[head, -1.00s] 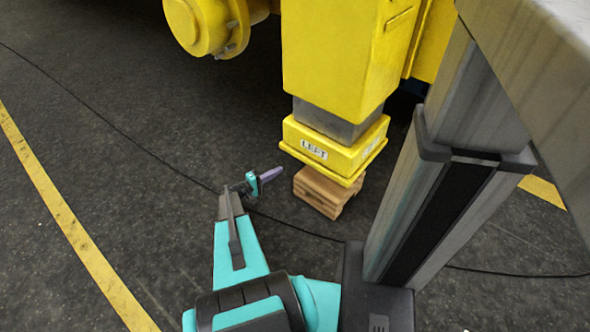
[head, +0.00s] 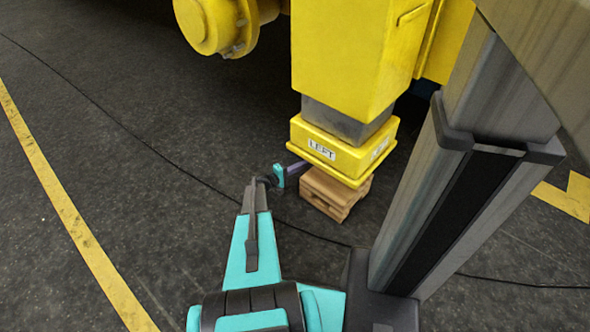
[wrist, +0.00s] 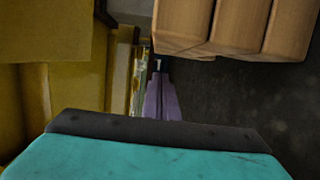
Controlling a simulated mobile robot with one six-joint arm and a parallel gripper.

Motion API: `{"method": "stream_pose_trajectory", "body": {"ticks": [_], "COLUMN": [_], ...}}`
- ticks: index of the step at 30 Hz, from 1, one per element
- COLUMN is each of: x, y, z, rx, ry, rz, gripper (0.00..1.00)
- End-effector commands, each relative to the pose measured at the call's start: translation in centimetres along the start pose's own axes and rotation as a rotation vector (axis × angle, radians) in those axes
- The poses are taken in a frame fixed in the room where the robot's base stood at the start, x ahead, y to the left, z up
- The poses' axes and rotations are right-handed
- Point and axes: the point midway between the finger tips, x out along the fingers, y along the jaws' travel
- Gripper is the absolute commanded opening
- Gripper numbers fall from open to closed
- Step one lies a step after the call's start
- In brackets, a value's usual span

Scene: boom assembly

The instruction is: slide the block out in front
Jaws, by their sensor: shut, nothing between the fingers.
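The wooden block (head: 328,198), brown and slatted, sits on the floor under the yellow foot marked LEFT (head: 330,158). It also fills the top right of the wrist view (wrist: 235,28). My gripper (head: 298,168), with purple fingers, is at the block's left side, close to the foot's lower edge. In the wrist view the shut fingers (wrist: 161,94) point along the gap between the block and a yellow surface (wrist: 75,95). Nothing shows between them. I cannot tell whether the fingertips touch the block.
The yellow leg (head: 350,60) rises above the foot. A yellow round flange (head: 215,25) is at the upper left. A thin dark cable (head: 110,115) crosses the floor.

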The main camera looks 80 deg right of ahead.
Motion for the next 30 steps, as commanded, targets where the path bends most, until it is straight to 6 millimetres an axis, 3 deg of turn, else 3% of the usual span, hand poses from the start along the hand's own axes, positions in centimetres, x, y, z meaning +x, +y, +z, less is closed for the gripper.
{"method": "stream_pose_trajectory", "body": {"ticks": [9,25,30], "x": [0.5,0.7,0.9], "y": [0.0,0.0,0.0], "z": [2.6,3.0,4.0], "rx": [0.001,0.001,0.000], "ry": [0.000,-0.001,-0.002], "rz": [-0.001,-0.001,0.000], "gripper": [0.00,0.00,0.00]}}
